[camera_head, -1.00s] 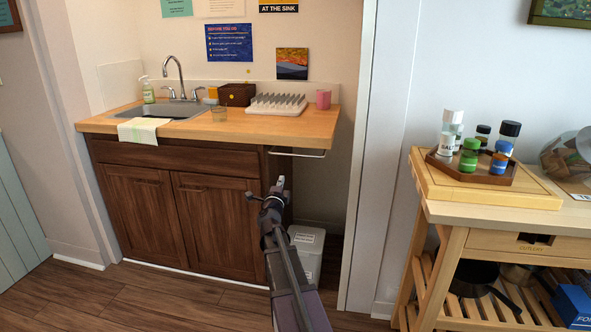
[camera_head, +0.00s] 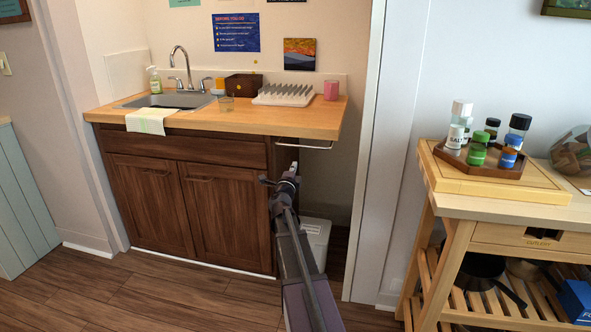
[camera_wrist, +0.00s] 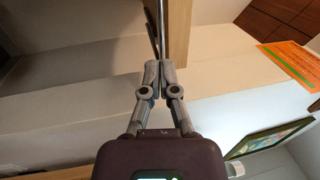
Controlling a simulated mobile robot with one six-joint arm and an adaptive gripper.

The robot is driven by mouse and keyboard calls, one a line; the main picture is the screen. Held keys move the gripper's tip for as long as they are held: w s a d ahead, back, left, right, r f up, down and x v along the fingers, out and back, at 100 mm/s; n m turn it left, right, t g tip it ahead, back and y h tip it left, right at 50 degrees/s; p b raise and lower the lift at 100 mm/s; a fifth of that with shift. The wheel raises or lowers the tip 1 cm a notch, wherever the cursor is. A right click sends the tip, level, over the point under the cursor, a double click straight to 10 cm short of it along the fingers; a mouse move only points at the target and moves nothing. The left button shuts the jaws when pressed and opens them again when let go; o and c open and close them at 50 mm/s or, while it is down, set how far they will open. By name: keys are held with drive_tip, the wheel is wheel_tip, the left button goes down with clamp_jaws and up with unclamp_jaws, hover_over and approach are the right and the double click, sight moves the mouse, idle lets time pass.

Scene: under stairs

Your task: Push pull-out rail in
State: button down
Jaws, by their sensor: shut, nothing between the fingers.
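The pull-out rail (camera_head: 304,147) is a thin metal bar under the right end of the wooden counter (camera_head: 285,126), sticking out a little past the cabinet side. In the wrist view the rail (camera_wrist: 160,28) runs down from the top edge toward my fingertips, beside a wooden edge. My gripper (camera_head: 294,166) is just below the rail in the head view, in front of the cabinet's right side. In the wrist view my gripper (camera_wrist: 160,66) has its fingers together and empty, at the near end of the visible bar. I cannot tell whether they touch it.
A white bin (camera_head: 317,238) stands on the floor right of the cabinet (camera_head: 150,200), partly behind my arm. A wooden cart (camera_head: 455,240) with spice jars stands to the right. The counter holds a dish rack (camera_head: 285,97) and a pink cup (camera_head: 331,91). Floor at left front is clear.

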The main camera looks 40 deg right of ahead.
drive_tip(key=p+x, duration=0.2)
drive_tip(key=x, duration=0.8)
drive_tip(key=shift+w+d, duration=0.2)
drive_tip(key=shift+d, duration=0.05)
drive_tip(key=shift+r, duration=0.1)
drive_tip(key=f+x, duration=0.2)
drive_tip(key=x, duration=1)
drive_tip(key=shift+w+d, duration=0.35)
drive_tip(key=shift+d, duration=0.15)
